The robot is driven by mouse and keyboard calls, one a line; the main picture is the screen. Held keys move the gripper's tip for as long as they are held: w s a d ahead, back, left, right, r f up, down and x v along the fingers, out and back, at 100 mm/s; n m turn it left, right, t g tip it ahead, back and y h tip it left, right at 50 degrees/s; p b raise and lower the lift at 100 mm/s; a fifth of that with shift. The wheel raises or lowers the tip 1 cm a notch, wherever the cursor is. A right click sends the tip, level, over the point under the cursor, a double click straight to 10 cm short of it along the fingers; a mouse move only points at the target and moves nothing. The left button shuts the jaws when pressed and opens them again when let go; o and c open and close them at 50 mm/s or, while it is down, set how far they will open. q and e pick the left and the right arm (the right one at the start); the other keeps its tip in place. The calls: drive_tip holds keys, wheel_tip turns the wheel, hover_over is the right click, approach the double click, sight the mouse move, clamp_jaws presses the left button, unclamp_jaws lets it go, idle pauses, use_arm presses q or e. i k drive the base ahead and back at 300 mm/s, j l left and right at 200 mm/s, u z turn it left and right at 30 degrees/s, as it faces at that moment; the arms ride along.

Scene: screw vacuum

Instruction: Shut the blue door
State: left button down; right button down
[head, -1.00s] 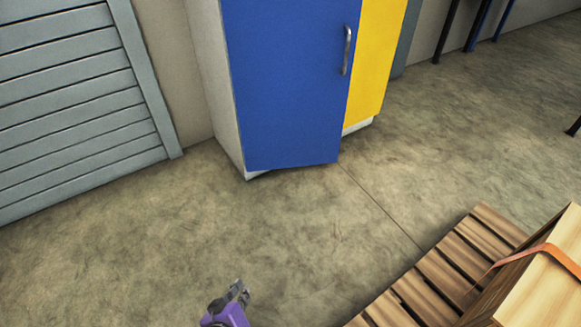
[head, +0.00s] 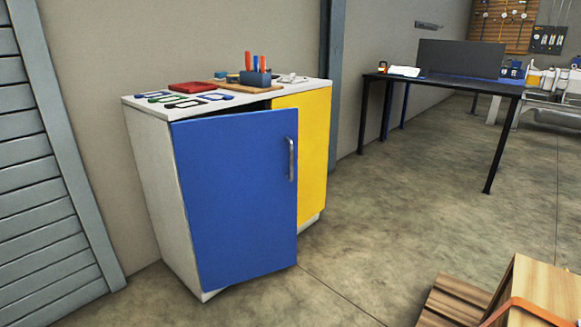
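The blue door (head: 235,200) is on the front left of a white cabinet (head: 155,185). It stands partly open, hinged at its left edge, with its right edge swung out from the cabinet. A dark gap shows above its top edge. A grey vertical handle (head: 291,160) is near its upper right edge. A yellow door (head: 313,150) beside it on the right looks shut, its left part hidden behind the blue door. Neither of my grippers shows in the head view now.
Tools and a red box (head: 192,88) lie on the cabinet top. A grey slatted shutter (head: 45,190) stands at left. A wooden pallet (head: 447,305) with a strapped wooden box (head: 535,290) is at lower right. A dark table (head: 445,83) stands behind. Floor before the cabinet is clear.

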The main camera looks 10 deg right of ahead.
sight(238, 173)
drive_tip(key=i+j, duration=0.2)
drive_tip(key=j, duration=0.15)
drive_tip(key=i+j+z, duration=0.2)
drive_tip(key=i+j, duration=0.15)
drive_tip(key=j, duration=0.3)
